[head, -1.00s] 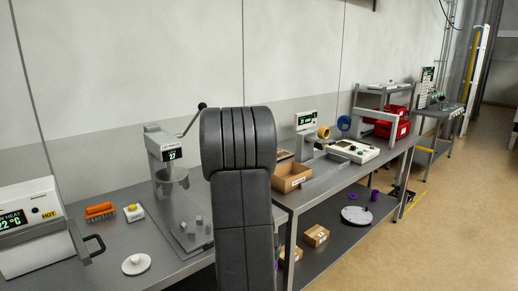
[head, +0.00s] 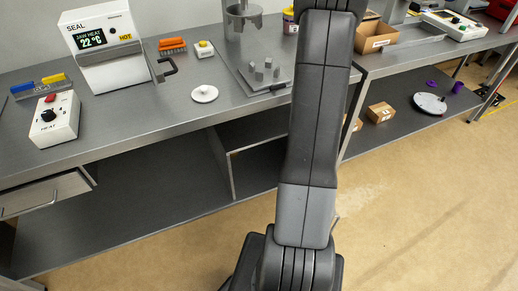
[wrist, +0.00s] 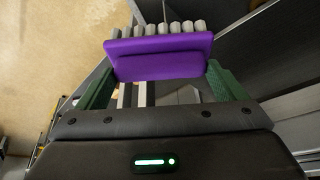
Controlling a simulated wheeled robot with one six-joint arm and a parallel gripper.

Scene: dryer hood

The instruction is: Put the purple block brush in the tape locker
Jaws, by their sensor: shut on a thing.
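The purple block brush (wrist: 160,52) shows in the wrist view, with a purple block body and a row of grey bristle tufts along its far side. My gripper (wrist: 160,80) is shut on it, with a green finger at each side. The brush is held in the air, clear of the bench. The head view shows my arm upright at the centre, but the gripper and brush are out of its frame. An open grey compartment (head: 258,168) is under the bench; I cannot tell whether it is the tape locker.
The bench (head: 150,122) carries a sealer (head: 103,50), a heat control box (head: 54,120), an orange brush (head: 172,45), a white round lid (head: 204,93) and a press stand. A drawer (head: 45,195) stands partly open at left. A lower shelf at right holds small boxes (head: 380,112). The floor in front is clear.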

